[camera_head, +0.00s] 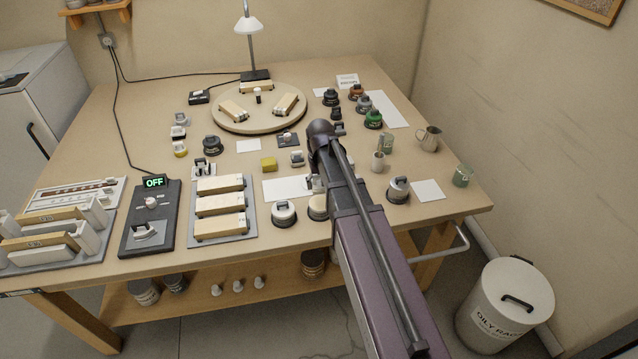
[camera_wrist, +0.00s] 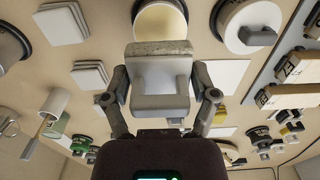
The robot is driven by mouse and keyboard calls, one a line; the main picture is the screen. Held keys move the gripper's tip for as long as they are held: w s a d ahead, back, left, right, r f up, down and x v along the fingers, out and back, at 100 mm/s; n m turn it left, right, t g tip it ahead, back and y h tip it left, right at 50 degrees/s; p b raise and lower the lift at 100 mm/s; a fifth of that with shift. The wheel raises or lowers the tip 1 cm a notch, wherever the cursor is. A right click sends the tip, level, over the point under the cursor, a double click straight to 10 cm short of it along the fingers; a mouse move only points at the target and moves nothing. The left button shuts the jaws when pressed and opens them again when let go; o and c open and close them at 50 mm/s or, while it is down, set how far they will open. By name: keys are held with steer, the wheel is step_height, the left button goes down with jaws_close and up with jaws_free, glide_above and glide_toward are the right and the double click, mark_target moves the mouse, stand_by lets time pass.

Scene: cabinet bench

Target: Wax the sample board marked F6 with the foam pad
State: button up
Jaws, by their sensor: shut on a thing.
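In the wrist view my gripper (camera_wrist: 160,98) is shut on a pale block with a handle and a grey, rough-edged underside, which looks like the foam pad (camera_wrist: 160,72). The pad is held by an open round tin with cream contents (camera_wrist: 160,18); whether they touch I cannot tell. In the head view my arm hides most of the gripper, and the tin (camera_head: 318,208) shows beside it. Three wooden boards (camera_head: 220,204) lie on a grey tray. Marked boards (camera_wrist: 290,69) show at the wrist view's right edge, but I cannot read which is F6.
A lidded tin (camera_head: 284,212) stands left of the open one. A black device reading OFF (camera_head: 150,222) and a rack of boards (camera_head: 52,238) are at left. A round turntable (camera_head: 260,122) holds several boards. Small jars, a mug (camera_head: 378,162) and a metal pitcher (camera_head: 429,138) stand right.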

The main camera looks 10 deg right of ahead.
steer(key=shift+f+b, duration=2.65)
steer(key=shift+f, duration=0.15)
steer(key=shift+f+b, duration=0.55)
stand_by(0.9)
steer(key=shift+r, duration=0.1)
steer(key=shift+r+p, duration=3.45)
steer(key=shift+p, duration=0.1)
step_height(320, 180, up, 5)
steer(key=p, duration=0.6)
glide_above(320, 203)
steer(key=shift+r, duration=0.2)
steer(key=shift+b, duration=0.3)
